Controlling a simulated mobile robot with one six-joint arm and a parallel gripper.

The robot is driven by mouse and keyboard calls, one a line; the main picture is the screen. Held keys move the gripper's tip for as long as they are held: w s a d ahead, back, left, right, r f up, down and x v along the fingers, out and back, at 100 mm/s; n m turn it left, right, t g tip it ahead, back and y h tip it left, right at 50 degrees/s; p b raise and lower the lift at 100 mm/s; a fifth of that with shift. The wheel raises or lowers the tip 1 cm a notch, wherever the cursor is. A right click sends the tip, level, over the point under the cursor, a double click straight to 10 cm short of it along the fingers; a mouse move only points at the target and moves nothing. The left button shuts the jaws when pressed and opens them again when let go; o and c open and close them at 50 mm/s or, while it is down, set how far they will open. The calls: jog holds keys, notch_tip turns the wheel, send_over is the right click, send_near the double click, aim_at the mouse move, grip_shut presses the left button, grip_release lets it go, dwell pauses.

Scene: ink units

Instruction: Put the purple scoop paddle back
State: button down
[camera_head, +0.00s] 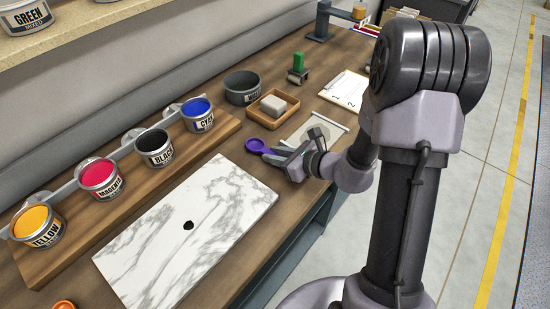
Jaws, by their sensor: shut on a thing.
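The purple scoop paddle (255,146) is a small round purple cup-like head at the tip of my gripper (274,156). My gripper is shut on the paddle, and its fingers hide most of the handle. It is over the table just beyond the far right corner of the marble slab (130,265). I cannot tell whether the paddle touches the table. A pale tray or mat (336,128) lies behind my gripper, partly hidden by it.
A grey bowl (242,98), a wooden tray (262,122) with a pale block, a green-handled tool (298,64) and a clipboard (338,98) stand farther back.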

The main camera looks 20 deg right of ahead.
jog(key=shift+r, duration=0.15)
jog(key=c, duration=1.2)
grip_release()
jog(key=shift+c, duration=0.2)
